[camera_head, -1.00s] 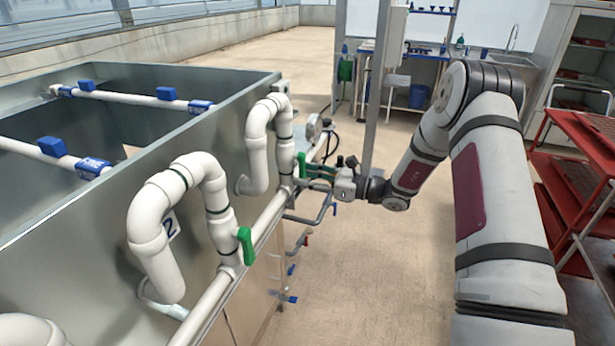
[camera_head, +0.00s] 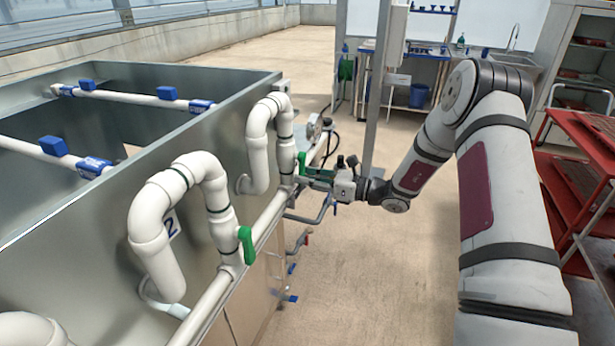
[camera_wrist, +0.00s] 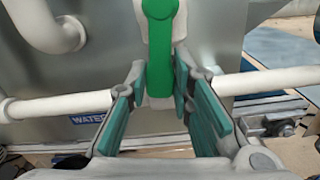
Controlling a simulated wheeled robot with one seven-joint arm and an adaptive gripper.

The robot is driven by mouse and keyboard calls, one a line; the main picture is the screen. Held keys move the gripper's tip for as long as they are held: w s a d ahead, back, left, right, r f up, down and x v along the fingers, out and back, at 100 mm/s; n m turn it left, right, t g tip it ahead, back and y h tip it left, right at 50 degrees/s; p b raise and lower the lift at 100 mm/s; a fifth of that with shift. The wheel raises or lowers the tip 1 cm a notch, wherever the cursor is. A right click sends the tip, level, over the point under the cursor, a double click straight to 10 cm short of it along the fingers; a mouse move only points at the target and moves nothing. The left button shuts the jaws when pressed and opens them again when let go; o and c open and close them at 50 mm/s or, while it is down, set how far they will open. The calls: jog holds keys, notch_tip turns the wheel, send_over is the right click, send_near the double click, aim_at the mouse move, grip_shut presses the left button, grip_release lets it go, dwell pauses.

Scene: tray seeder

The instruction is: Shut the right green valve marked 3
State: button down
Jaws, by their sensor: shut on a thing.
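The right green valve handle (camera_head: 302,164) is on the far white pipe, at the right end of the tank front. It looks upright. In the wrist view the green handle (camera_wrist: 160,45) hangs down between the finger pads, its lower end between the tips. My gripper (camera_head: 313,176) reaches it from the right and is shut on it; it also shows in the wrist view (camera_wrist: 162,78). The mark 3 is not visible. Another green valve handle (camera_head: 246,245) is on the nearer pipe, beside a mark 2 on the tank wall.
The metal tank (camera_head: 205,125) fills the left, with white pipe loops along its front. A horizontal white pipe (camera_wrist: 60,106) runs behind my fingers. A grey post (camera_head: 378,95) stands behind my wrist. A red rack (camera_head: 580,150) is at the right; the floor between is clear.

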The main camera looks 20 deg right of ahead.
aim_at(301, 169)
jog(key=shift+s+a+r+m+p, duration=0.55)
jog(key=shift+r+m, duration=0.4)
jog(key=shift+m, duration=1.75)
jog(key=shift+s+a+r+m+p, duration=0.35)
jog(key=shift+s+r+m+p, duration=0.45)
jog(key=shift+m, duration=1.9)
jog(key=shift+s+a+r+m+p, duration=0.55)
jog(key=shift+r+m, duration=0.5)
jog(key=shift+m, duration=1.65)
jog(key=shift+r, duration=0.1)
jog(key=c, duration=1.4)
grip_release()
jog(key=shift+s, duration=0.1)
jog(key=shift+d, duration=0.15)
jog(key=v, duration=1.2)
